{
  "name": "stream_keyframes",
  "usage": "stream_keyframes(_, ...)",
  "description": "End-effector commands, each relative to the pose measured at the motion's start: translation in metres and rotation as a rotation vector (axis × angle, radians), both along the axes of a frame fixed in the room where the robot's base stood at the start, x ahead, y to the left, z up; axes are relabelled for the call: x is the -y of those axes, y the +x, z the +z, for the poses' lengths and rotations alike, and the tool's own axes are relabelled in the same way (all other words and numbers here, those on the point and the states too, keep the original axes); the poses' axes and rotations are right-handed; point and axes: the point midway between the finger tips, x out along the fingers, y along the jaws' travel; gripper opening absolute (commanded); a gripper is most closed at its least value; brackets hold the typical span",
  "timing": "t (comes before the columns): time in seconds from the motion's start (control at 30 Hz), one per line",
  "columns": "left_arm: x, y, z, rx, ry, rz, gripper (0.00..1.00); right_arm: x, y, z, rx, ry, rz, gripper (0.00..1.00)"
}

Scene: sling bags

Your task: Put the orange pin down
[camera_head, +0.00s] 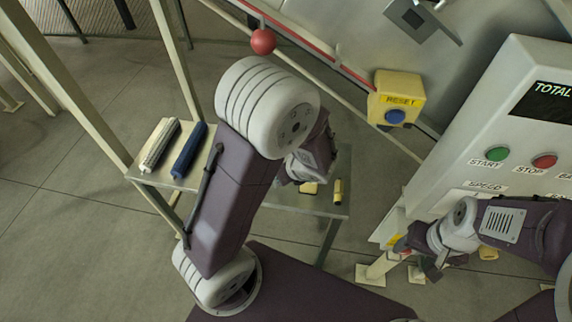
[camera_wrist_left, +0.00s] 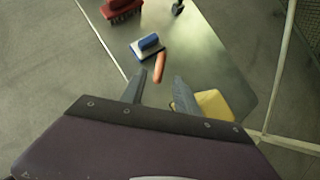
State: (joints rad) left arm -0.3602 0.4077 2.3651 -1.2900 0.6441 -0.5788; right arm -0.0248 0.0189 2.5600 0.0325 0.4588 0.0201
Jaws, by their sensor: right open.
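The orange pin (camera_wrist_left: 159,67) shows in the left wrist view, lying on a grey metal shelf (camera_wrist_left: 215,60) beside a blue-topped block with a pale base (camera_wrist_left: 147,46). My left gripper (camera_wrist_left: 159,78) has its two fingers well apart, with the pin just beyond and between the tips. The fingers do not appear to touch it. In the head view my left arm hides the left fingers and the pin. My right gripper (camera_head: 434,264) is open, low at the right below the control panel, apart from the shelf.
A red brush (camera_wrist_left: 120,9) and a yellow object (camera_wrist_left: 215,104) are also on or near the shelf. In the head view, a white bar (camera_head: 159,146) and a blue bar (camera_head: 189,150) lie on its left end. A control panel (camera_head: 505,135) and yellow reset box (camera_head: 396,98) stand right.

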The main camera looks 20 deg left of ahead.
Motion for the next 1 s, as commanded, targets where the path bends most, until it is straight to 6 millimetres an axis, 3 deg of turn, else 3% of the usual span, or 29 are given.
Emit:
stream_keyframes(0.03,0.007,-0.004,0.015,0.003,-0.003,-0.004,0.37,0.0,0.0,0.008,0.0,0.0,0.0,0.61)
stream_keyframes(0.2,0.022,-0.014,0.038,0.002,-0.001,-0.003,0.37,0.0,0.0,0.016,0.0,0.0,0.0,0.61)
stream_keyframes(0.43,0.028,-0.019,0.046,-0.001,-0.002,0.004,0.37,0.0,0.0,0.017,0.0,0.0,0.0,0.61)
stream_keyframes(0.5,0.023,-0.027,0.043,0.008,-0.043,0.088,0.37,0.0,0.0,0.016,0.0,0.0,0.0,0.61)
stream_keyframes(0.57,0.015,-0.046,0.039,0.038,-0.144,0.301,0.37,0.0,0.0,0.016,0.0,0.0,0.0,0.61)
stream_keyframes(0.7,0.016,-0.094,0.029,0.184,-0.48,1.096,0.37,0.0,0.0,0.016,0.0,0.0,0.0,0.61)
stream_keyframes(0.8,0.027,-0.104,0.03,0.297,-0.662,1.595,0.37,0.0,0.0,0.016,0.0,0.0,0.0,0.61)
stream_keyframes(0.9,0.032,-0.103,0.033,0.373,-0.764,1.911,0.37,0.0,0.0,0.016,0.0,0.0,0.0,0.61)
stream_keyframes(1.0,0.034,-0.102,0.035,0.4,-0.8,2.029,0.37,0.0,0.0,0.016,0.0,0.0,0.0,0.61)
